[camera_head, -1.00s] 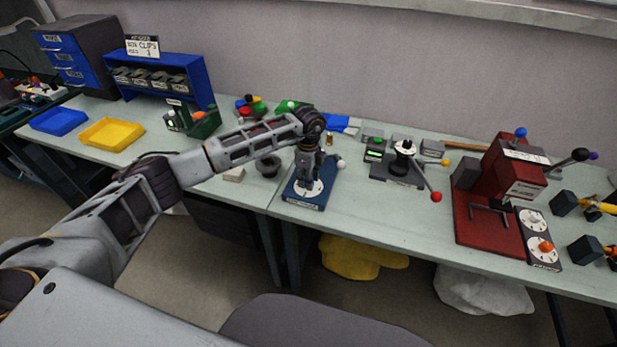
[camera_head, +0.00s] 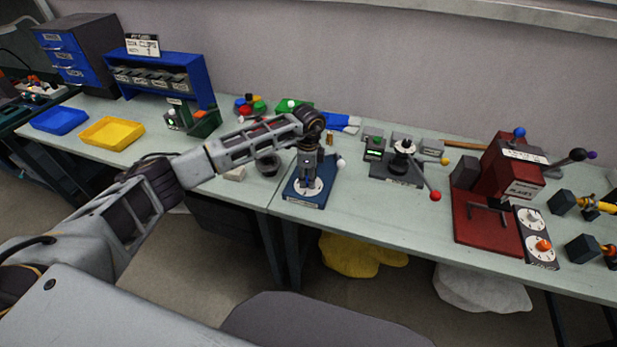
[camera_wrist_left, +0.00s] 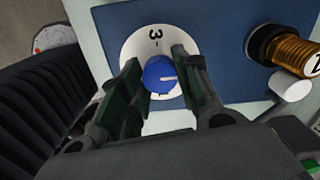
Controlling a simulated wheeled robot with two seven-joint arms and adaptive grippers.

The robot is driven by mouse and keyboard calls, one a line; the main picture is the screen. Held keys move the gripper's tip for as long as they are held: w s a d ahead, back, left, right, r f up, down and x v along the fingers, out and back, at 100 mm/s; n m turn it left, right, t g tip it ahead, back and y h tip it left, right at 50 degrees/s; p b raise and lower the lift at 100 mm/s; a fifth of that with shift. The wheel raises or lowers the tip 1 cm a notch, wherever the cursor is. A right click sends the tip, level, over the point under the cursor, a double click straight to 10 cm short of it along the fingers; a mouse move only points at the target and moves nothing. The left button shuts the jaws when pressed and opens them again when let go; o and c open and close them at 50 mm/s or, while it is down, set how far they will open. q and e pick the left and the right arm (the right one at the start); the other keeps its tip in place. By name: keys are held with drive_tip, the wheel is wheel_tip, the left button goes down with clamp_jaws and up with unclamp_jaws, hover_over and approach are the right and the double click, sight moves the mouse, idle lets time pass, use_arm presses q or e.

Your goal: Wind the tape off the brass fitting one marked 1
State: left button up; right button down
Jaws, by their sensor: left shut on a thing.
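My left gripper (camera_head: 311,178) points down over a dial on a blue board (camera_head: 297,197). In the left wrist view its two fingers (camera_wrist_left: 160,76) are shut on a blue knob (camera_wrist_left: 160,74), which has a white pointer line. The knob sits in the middle of a white dial (camera_wrist_left: 131,46) marked 3; the fingers hide part of the dial. A ribbed brass fitting (camera_wrist_left: 292,50) sticks out at the right of the same blue board, with a white numbered end whose figure is cut off. My right gripper is not in view.
A white rounded piece (camera_wrist_left: 291,86) lies beside the fitting. Right of the board stand a black lever device (camera_head: 403,165) with a red-tipped handle and a red press (camera_head: 495,190). A small dark round holder (camera_head: 268,165) stands to the left. The bench front between board and press is clear.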

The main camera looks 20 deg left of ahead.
use_arm(q)
drive_tip(key=o, duration=1.1)
drive_tip(key=shift+a, duration=0.1)
drive_tip(key=shift+c, duration=0.2)
wheel_tip(320, 180, up, 12)
idle(0.3)
